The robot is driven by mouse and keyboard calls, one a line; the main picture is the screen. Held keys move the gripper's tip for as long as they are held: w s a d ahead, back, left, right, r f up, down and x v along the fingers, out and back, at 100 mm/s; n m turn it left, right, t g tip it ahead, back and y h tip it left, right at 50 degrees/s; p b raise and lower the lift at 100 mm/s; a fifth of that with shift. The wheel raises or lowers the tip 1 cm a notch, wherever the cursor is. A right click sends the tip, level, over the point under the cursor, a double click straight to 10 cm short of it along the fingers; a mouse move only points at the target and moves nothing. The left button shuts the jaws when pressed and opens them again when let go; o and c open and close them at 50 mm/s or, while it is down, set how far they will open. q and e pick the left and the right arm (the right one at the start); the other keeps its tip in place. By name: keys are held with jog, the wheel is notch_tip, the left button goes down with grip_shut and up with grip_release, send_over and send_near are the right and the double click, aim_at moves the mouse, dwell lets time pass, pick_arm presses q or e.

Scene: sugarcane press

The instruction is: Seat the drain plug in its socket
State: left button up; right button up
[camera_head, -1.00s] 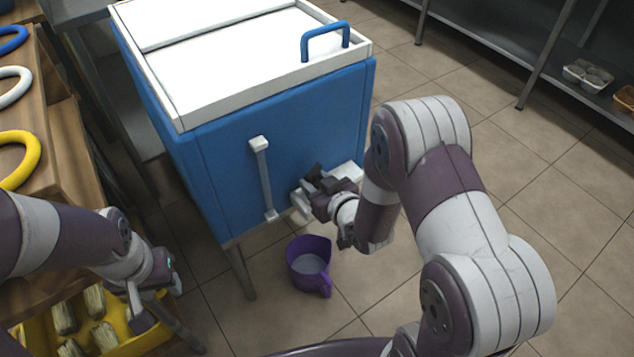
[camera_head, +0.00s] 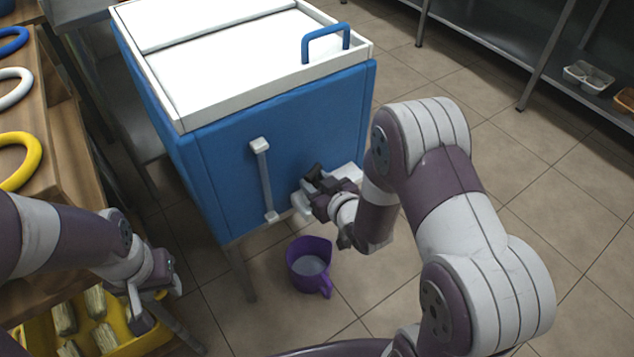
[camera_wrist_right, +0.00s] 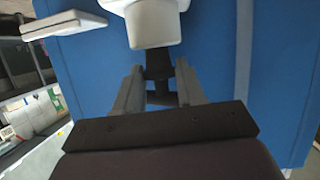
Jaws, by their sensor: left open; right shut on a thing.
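My right gripper (camera_head: 318,183) is at the lower front of the blue cooler (camera_head: 225,150). In the right wrist view its two fingers (camera_wrist_right: 158,95) are closed on a dark, stubby piece, which looks like the drain plug (camera_wrist_right: 158,62). The plug's far end meets a white block-like fitting (camera_wrist_right: 152,25), probably the drain socket, on the blue wall. The fitting hides that end, so how deep it sits cannot be told. In the head view the gripper hides most of the plug. My left gripper (camera_head: 156,298) is open and empty above the yellow crate.
A purple jug (camera_head: 309,265) stands on the floor below the cooler's drain side. A pale upright tube (camera_head: 265,180) is on the cooler front, left of my right gripper. The yellow crate (camera_head: 120,345) holds several cane pieces. Floor to the right is clear.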

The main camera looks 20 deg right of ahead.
jog(key=shift+f+b, duration=0.6)
jog(key=shift+f, duration=0.2)
jog(key=shift+r, duration=0.1)
jog(key=shift+r+p, duration=0.75)
jog(key=shift+p, duration=0.05)
jog(key=shift+f+b, duration=0.6)
jog(key=shift+f, duration=0.2)
dwell(0.5)
jog(key=o, duration=0.8)
jog(key=shift+s, duration=0.1)
jog(key=shift+p+v, duration=2.55)
jog(key=shift+v, duration=2.95)
